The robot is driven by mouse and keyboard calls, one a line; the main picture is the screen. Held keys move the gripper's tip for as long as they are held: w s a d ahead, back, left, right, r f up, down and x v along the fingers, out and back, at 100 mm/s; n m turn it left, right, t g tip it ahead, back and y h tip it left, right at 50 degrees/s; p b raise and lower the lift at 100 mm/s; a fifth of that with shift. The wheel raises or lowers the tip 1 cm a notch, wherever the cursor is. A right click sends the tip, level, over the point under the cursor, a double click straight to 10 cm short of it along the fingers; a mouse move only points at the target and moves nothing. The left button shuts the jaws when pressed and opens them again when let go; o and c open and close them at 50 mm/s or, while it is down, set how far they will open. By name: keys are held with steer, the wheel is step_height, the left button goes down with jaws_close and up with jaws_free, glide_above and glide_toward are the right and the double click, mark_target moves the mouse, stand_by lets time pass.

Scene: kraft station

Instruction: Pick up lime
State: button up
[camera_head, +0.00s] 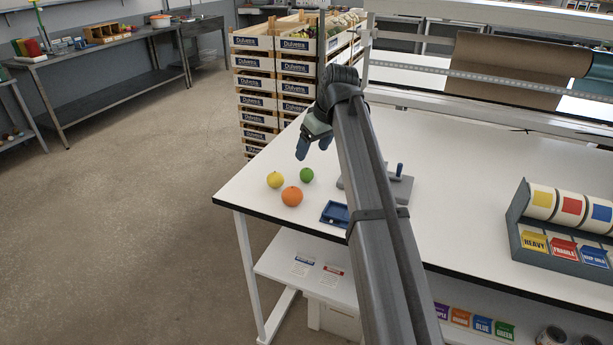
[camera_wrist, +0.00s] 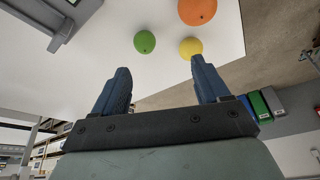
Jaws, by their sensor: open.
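The lime (camera_head: 306,175) is a small green ball on the white table, near its left end. In the wrist view the lime (camera_wrist: 145,42) lies beyond my fingertips, a little left of the middle. My gripper (camera_head: 314,150) is above the table, on the far side of the lime. In the wrist view my gripper (camera_wrist: 158,78) has its two dark blue fingers spread wide, with nothing between them. The lime is apart from both fingers.
A yellow lemon (camera_head: 275,179) and an orange (camera_head: 292,196) sit close to the lime. A blue tray (camera_head: 335,213) and a grey fixture (camera_head: 400,187) stand to the right. The table's left edge (camera_head: 226,188) is near the fruit. Stacked crates (camera_head: 275,85) stand behind.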

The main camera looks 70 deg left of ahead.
steer(key=w+a+r, duration=0.1)
steer(key=w, duration=0.1)
glide_toward(308, 170)
steer(key=shift+m+t, duration=0.3)
steer(key=shift+m, duration=0.1)
steer(key=x, duration=0.5)
steer(key=shift+s+a+r, duration=0.1)
steer(key=shift+s+r, duration=0.05)
steer(key=shift+x, duration=2.7)
steer(key=shift+s, duration=0.1)
steer(key=c, duration=1.1)
steer(key=shift+c, duration=0.2)
